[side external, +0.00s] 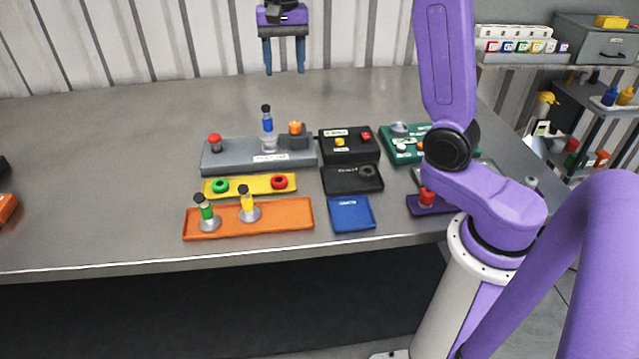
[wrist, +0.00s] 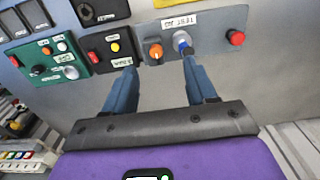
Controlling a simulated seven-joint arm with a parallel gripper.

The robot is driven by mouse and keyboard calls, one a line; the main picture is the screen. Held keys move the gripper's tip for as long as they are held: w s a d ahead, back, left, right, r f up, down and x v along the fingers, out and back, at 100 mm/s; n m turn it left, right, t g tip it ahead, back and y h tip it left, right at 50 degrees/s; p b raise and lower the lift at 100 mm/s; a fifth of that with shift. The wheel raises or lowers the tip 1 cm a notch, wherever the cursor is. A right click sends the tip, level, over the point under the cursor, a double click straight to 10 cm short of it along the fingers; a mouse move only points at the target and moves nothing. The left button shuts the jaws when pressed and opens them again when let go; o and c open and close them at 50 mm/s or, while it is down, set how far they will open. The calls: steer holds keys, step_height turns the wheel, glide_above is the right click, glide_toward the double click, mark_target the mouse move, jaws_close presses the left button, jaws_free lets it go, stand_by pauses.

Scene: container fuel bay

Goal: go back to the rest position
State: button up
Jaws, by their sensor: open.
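My gripper (side external: 284,57) hangs high above the back of the table (side external: 120,130), with its two blue fingers apart and nothing between them. In the wrist view, my gripper (wrist: 165,85) also shows open and empty. Below it in the side view, a grey panel (side external: 225,160) carries a blue-banded vial (side external: 267,125) standing upright in a holder, a red button (side external: 215,142) and an orange knob (side external: 295,128). The gripper is well clear of all of them.
An orange tray (side external: 285,222) holds green and yellow vials on stands. A yellow plate (side external: 235,187) carries green and red rings. Black boxes (side external: 350,150), a blue tray (side external: 351,214) and a green panel (side external: 395,150) are to the right. The table's left side is mostly free.

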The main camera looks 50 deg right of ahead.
steer(key=s+a+f+n, duration=0.2)
steer(key=s+a+n, duration=0.1)
steer(key=s+n, duration=0.3)
steer(key=s+a+f+n, duration=0.2)
steer(key=s+a+n, duration=0.15)
steer(key=s, duration=0.45)
steer(key=s+a+f+n, duration=0.3)
steer(key=s+n, duration=0.3)
steer(key=s, duration=0.2)
steer(key=s+d+f+n, duration=0.1)
steer(key=s+n, duration=0.2)
steer(key=s, duration=0.2)
steer(key=s+d+f+n, duration=0.1)
steer(key=s+f+n, duration=0.1)
steer(key=s, duration=0.3)
steer(key=shift+d+f+n, duration=0.25)
steer(key=shift+d+n, duration=0.05)
steer(key=shift+n, duration=0.25)
